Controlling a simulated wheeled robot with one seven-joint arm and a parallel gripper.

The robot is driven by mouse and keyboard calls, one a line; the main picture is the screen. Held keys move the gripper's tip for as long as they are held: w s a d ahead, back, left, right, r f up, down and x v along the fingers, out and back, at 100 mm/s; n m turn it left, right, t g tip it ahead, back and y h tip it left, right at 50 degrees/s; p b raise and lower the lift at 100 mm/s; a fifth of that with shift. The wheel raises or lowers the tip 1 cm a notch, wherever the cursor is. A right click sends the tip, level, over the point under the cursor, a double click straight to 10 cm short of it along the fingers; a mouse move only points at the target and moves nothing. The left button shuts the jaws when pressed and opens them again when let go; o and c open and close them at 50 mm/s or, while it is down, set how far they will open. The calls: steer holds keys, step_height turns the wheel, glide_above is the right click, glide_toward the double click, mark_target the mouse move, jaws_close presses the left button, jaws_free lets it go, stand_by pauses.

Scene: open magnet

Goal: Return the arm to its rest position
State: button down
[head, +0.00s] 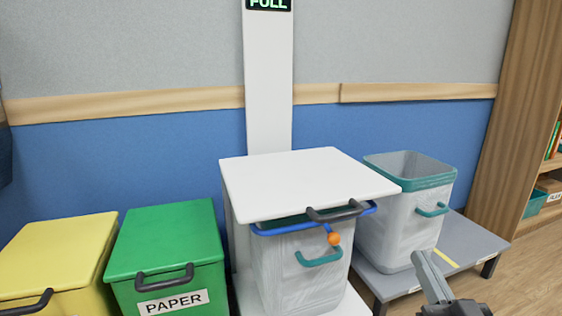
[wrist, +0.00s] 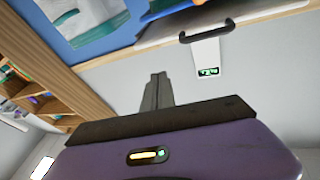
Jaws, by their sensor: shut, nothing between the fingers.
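My gripper (head: 422,256) shows at the bottom right of the head view, in front of the grey bench and the right-hand bin. Its fingers are together and nothing is between them. In the wrist view the shut fingers (wrist: 158,80) point up the picture toward the wall, touching nothing that I can see. Most of my arm is out of view.
A white lid (head: 305,180) with a dark handle covers a translucent bin (head: 298,270) with a blue rim and orange knob. A teal-rimmed bin (head: 400,215) stands on a grey bench (head: 468,240). Green (head: 165,240) and yellow (head: 55,255) bins stand left. Shelves (head: 540,120) stand right.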

steer(key=s+a+f+n+g+p, duration=0.15)
steer(key=s+f, duration=0.35)
steer(key=s, duration=0.8)
steer(key=s+a+f+g+p, duration=0.15)
steer(key=s+f, duration=0.35)
steer(key=s, duration=0.8)
steer(key=s+a+f+g, duration=0.25)
steer(key=s+f, duration=0.25)
steer(key=s, duration=0.7)
step_height(320, 180, up, 38)
steer(key=p, duration=3.8)
steer(key=shift+d, duration=0.15)
steer(key=shift+w, duration=0.1)
